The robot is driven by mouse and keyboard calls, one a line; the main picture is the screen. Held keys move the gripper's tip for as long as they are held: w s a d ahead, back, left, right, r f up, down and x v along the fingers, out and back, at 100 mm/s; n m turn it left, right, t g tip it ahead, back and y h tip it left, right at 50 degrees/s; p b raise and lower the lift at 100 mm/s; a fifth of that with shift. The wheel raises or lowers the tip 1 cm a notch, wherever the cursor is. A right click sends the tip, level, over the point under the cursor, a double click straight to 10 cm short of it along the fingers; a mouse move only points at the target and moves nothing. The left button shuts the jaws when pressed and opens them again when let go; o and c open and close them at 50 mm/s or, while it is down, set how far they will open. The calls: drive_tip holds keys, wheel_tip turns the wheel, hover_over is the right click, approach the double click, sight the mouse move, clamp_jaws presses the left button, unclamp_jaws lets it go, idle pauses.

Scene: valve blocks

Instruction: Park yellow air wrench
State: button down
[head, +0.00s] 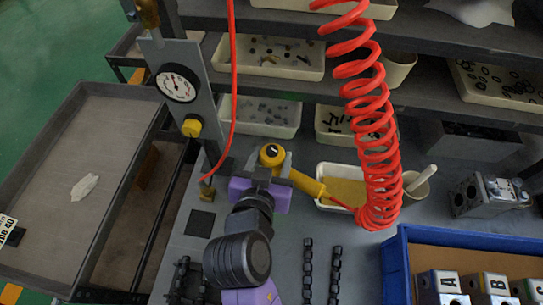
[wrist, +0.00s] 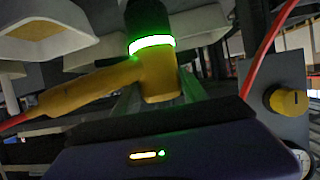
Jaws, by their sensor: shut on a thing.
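The yellow air wrench (head: 307,184) is held in my gripper (head: 272,168), above the grey bench. Its handle points to the right and down, toward the coiled red hose (head: 372,150). In the wrist view the wrench (wrist: 150,80) lies across the jaws, with a black nose and a lit green ring at the top. Its handle runs left to a red hose end. My gripper is shut on the wrench body; the fingertips are partly hidden behind it. I cannot tell any parking holder for certain.
A gauge panel (head: 198,75) with a yellow knob stands at the left, a straight red hose (head: 233,80) beside it. A white tray (head: 343,203) and a cup (head: 418,186) stand behind the wrench. A blue crate (head: 396,262) holds lettered blocks at the right. Black chains lie in front.

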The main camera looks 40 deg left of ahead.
drive_tip(key=shift+f+b, duration=0.4)
idle(0.5)
drive_tip(key=c, duration=0.7)
unclamp_jaws()
drive_tip(key=shift+c, duration=0.2)
drive_tip(key=shift+o, duration=1.1)
drive_tip(key=shift+f, duration=0.35)
drive_tip(key=v, duration=0.8)
drive_tip(key=shift+b, duration=0.45)
drive_tip(key=shift+w+r, duration=0.1)
